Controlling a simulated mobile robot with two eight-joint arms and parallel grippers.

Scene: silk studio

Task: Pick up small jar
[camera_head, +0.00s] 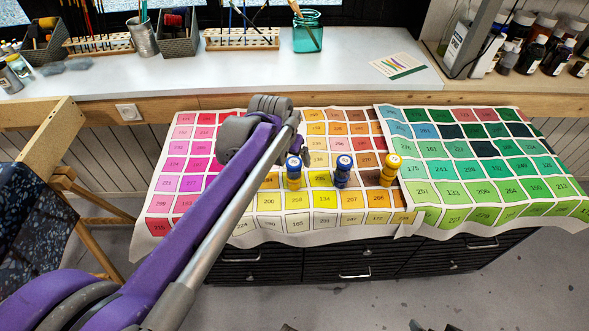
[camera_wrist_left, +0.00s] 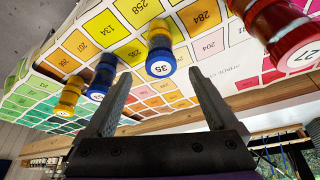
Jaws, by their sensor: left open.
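Several small jars stand on the colour chart cloth (camera_head: 325,222). In the left wrist view these are the blue-lidded yellow jar (camera_wrist_left: 160,45), the blue jar (camera_wrist_left: 101,77) and the yellow jar (camera_wrist_left: 69,96); a red jar (camera_wrist_left: 285,32) shows at the upper right. My left gripper (camera_wrist_left: 160,76) is open and empty, with the blue-lidded jar beyond and between its fingertips. In the head view my left arm covers part of the cloth. My right gripper is not in view.
The cloth lies over a black drawer cabinet (camera_head: 355,257). A white worktop (camera_head: 200,85) behind holds brush racks, baskets and a teal glass jar (camera_head: 307,36). Dark bottles (camera_head: 533,55) stand at the back right. A wooden-framed chair (camera_head: 45,140) stands at the left.

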